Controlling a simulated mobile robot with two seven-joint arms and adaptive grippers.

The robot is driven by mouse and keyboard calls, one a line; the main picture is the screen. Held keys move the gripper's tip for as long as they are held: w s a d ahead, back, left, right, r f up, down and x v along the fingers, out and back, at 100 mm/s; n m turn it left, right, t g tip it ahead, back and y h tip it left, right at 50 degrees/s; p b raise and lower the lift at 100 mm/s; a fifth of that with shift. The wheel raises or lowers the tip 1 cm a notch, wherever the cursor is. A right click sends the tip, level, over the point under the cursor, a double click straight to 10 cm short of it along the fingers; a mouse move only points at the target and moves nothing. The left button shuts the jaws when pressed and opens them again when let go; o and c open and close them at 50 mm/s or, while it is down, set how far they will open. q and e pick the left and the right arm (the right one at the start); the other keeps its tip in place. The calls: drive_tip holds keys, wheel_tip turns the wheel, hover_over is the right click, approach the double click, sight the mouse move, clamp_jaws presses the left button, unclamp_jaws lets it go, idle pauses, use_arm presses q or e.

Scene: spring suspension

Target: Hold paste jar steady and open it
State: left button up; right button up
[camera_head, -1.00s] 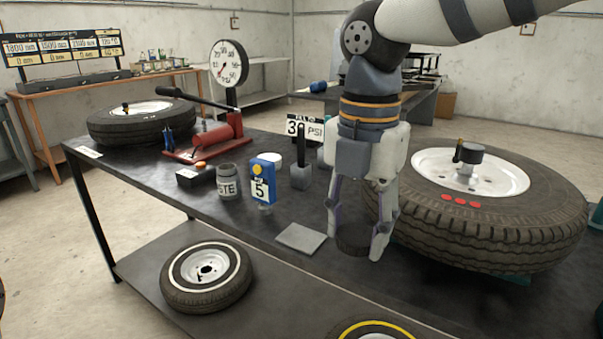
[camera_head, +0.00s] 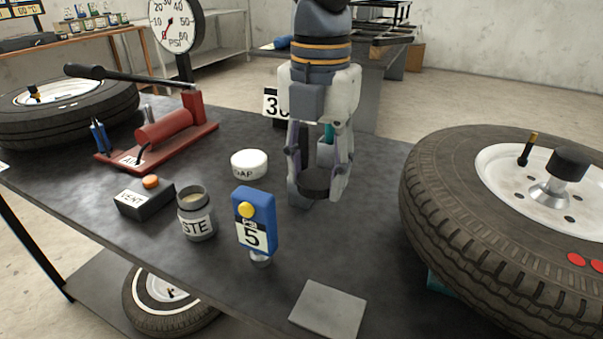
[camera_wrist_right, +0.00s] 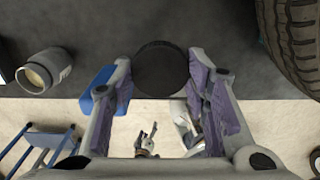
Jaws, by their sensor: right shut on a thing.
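The paste jar (camera_head: 196,213) stands upright on the dark bench, left of the blue gauge. Its top is open and pale paste shows inside. It also shows at the left of the right wrist view (camera_wrist_right: 45,72). My right gripper (camera_head: 317,190) points down, right of the jar and clear of it. It is shut on a dark round lid (camera_head: 314,183), which also shows between the fingers in the wrist view (camera_wrist_right: 161,69). The lid is apart from the jar. My left gripper is not seen in the head view.
A blue gauge (camera_head: 254,219) marked 5 stands close to the jar. A black vent box (camera_head: 144,200), a white-lidded pot (camera_head: 249,164) and a red pump (camera_head: 165,130) are nearby. A grey plate (camera_head: 328,308) lies in front. A large tyre (camera_head: 440,220) fills the right.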

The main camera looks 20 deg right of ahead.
drive_tip(key=b, duration=0.1)
approach(348, 207)
drive_tip(key=s+a+r, duration=0.2)
drive_tip(key=s+a, duration=0.1)
drive_tip(key=a, duration=0.1)
drive_tip(key=d+f, duration=0.1)
drive_tip(key=w+f, duration=0.1)
drive_tip(key=w+d+f, duration=0.1)
drive_tip(key=f, duration=0.1)
drive_tip(key=shift+d, duration=0.35)
drive_tip(key=shift+w+d+f, duration=0.1)
drive_tip(key=shift+d+f, duration=0.1)
drive_tip(key=shift+f, duration=0.1)
drive_tip(key=f, duration=0.3)
drive_tip(key=d+f+b, duration=0.1)
drive_tip(key=shift+w+f, duration=0.15)
drive_tip(key=shift+w, duration=0.2)
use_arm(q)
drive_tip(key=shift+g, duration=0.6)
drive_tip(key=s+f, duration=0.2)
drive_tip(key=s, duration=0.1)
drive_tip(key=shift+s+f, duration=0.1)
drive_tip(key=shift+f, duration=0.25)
use_arm(e)
drive_tip(key=o, duration=1.3)
